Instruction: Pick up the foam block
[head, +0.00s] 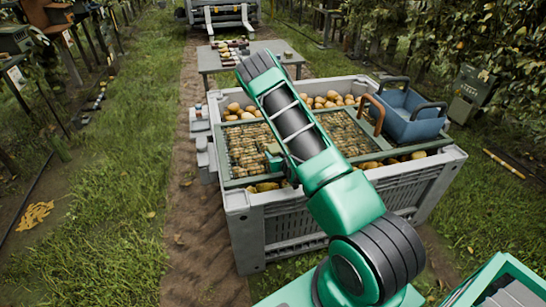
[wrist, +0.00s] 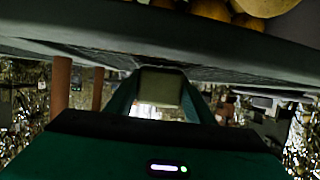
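The foam block (wrist: 160,87) shows in the wrist view as a pale, dull greenish-beige block in the middle of the picture. My gripper (wrist: 160,92) has its two green fingers slanting in to the block's left and right sides, and they look closed on it. A dark grey rail or board edge crosses the wrist view just beyond the block; I cannot tell whether the block touches it. In the head view my arm reaches over the large crate, and its far end hides most of the gripper and the block.
A grey table (head: 210,62) with small items stands behind. Grass lies open at left.

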